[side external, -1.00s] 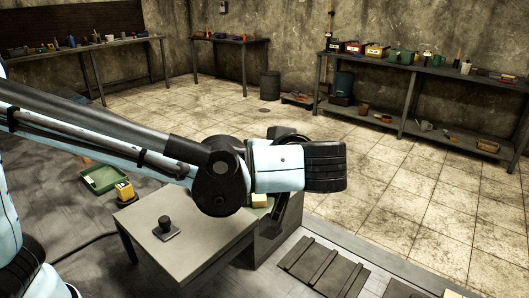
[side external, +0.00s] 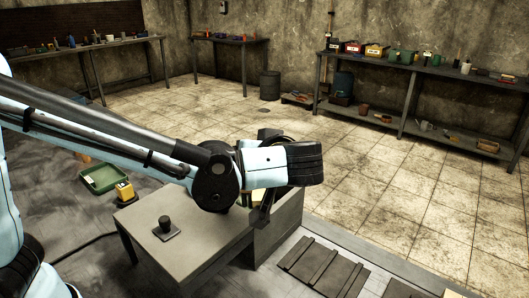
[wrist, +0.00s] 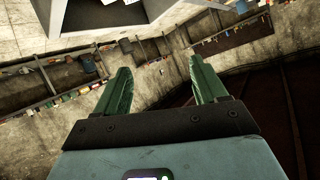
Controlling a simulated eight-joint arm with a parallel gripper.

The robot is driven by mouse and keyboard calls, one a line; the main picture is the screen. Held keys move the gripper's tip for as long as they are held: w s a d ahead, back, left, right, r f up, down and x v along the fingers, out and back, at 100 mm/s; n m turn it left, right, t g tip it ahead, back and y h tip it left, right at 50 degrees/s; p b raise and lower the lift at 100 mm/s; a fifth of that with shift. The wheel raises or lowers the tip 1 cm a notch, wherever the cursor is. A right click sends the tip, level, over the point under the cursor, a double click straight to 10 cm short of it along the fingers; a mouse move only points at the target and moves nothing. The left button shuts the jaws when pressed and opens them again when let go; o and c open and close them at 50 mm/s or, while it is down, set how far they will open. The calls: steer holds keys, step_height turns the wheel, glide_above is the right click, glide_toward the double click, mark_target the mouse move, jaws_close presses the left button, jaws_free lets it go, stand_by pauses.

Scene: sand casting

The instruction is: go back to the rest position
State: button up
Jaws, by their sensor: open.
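My gripper (wrist: 158,70) shows in the wrist view with two green fingers spread wide apart. Nothing is between the fingers; only the far room shows past them. In the side external view my forearm and wrist hang over the back right of a grey worktable (side external: 205,255). The fingers are mostly hidden there behind the wrist and forearm. A dark part reaches down beside a pale yellow piece, which is mostly covered.
A small black knob on a plate (side external: 166,234) stands on the worktable. Left of it on the floor are a green tray (side external: 88,187) and a yellow object (side external: 125,191). Ribbed dark plates (side external: 322,267) lie at the lower right.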

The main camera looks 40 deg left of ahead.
steer(key=shift+w+a, duration=0.45)
steer(key=shift+a, duration=0.35)
steer(key=shift+w+a, duration=0.5)
steer(key=shift+a, duration=0.35)
steer(key=shift+w+a, duration=0.45)
steer(key=shift+a, duration=0.35)
steer(key=shift+f, duration=0.1)
